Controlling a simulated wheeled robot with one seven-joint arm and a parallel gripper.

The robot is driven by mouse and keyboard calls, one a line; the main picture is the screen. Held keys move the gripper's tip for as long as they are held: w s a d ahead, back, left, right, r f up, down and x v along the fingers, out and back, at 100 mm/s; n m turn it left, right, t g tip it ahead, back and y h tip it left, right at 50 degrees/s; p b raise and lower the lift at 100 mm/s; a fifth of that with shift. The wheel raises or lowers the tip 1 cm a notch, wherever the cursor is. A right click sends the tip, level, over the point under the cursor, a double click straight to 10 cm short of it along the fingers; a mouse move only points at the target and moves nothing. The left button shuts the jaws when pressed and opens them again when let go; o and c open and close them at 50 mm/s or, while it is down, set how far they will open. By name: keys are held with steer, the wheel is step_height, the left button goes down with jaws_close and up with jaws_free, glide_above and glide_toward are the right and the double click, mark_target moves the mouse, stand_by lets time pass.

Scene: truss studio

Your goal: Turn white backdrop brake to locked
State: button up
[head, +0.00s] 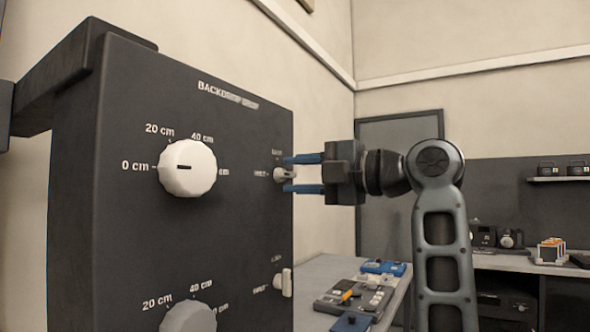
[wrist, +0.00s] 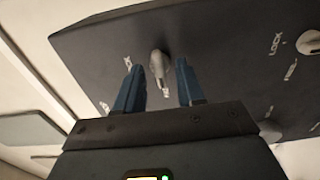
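A dark control panel (head: 120,120) headed with a backdrop label stands at the left. The small white brake knob (head: 285,175) sits at its right edge, level with the large white dial. Two small labels lie left of it, too blurred to read surely. In the wrist view the knob (wrist: 160,65) shows as a pale pointed lever. My gripper (head: 287,174) has its blue fingers apart, above and below the knob in the head view. In the wrist view the knob stands between the fingers (wrist: 157,68), with gaps on both sides.
The large white dial (head: 187,168) points at 0 cm. Below it is a grey dial (head: 188,318). A table (head: 330,268) with devices stands behind.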

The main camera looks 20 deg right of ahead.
steer(key=shift+w+a, duration=0.3)
steer(key=shift+w, duration=0.15)
jaws_close()
steer(key=shift+f, duration=0.1)
steer(key=m, duration=0.4)
steer(key=shift+m, duration=0.4)
steer(key=m, duration=0.4)
steer(key=shift+m+p, duration=0.3)
steer(key=shift+p, duration=0.1)
steer(key=m+p, duration=0.1)
steer(key=m, duration=0.3)
steer(key=shift+m+p, duration=1.25)
steer(key=shift+m, duration=1.05)
